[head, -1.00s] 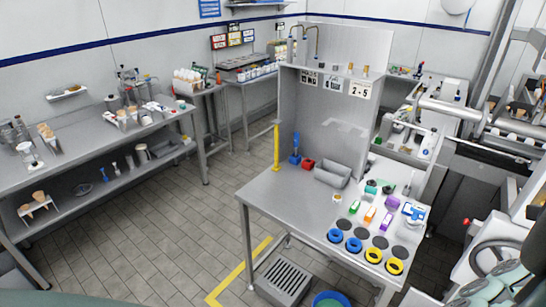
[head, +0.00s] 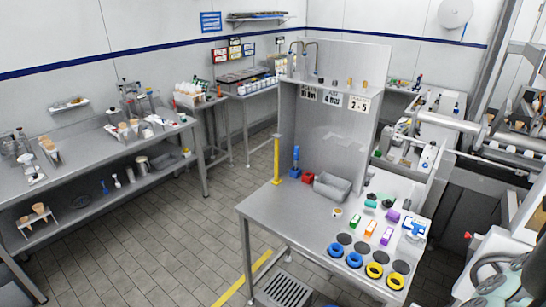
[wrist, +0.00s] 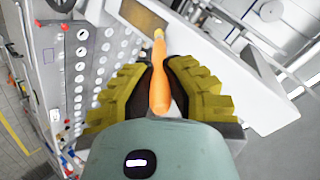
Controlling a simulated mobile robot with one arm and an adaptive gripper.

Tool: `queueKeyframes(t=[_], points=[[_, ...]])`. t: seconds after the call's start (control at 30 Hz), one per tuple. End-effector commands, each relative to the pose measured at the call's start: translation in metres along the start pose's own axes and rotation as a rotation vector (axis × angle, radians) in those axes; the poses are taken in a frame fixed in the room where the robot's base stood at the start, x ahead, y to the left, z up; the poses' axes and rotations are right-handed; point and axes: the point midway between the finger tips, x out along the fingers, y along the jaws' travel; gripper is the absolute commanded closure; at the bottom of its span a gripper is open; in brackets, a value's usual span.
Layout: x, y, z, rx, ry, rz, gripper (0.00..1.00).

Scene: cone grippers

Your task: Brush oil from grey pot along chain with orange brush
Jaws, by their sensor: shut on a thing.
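In the wrist view my gripper (wrist: 159,88) has its yellow, ribbed fingers shut on the orange brush (wrist: 160,90). The brush handle lies between the fingers and points up the picture. I cannot tell whether the brush touches anything. My gripper is not clearly in the head view. I cannot make out the grey pot or the chain for certain in either view.
A steel table (head: 275,215) with coloured rings, blocks and a grey bin (head: 332,187) stands at centre right of the head view. A workbench (head: 85,160) with cups runs along the left. Machinery (head: 485,140) fills the right.

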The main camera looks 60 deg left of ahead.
Motion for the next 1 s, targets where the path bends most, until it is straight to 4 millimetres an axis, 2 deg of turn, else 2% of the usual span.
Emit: queueKeyframes(t=[0.3,0.53,0.83,1.0], points=[[0.017,0.020,0.014,0.000,-0.002,0.002,1.00],[0.019,0.023,0.016,0.000,-0.002,0.002,1.00],[0.034,0.040,0.028,0.000,-0.002,0.003,1.00],[0.037,0.042,0.029,0.000,-0.002,0.002,1.00]])
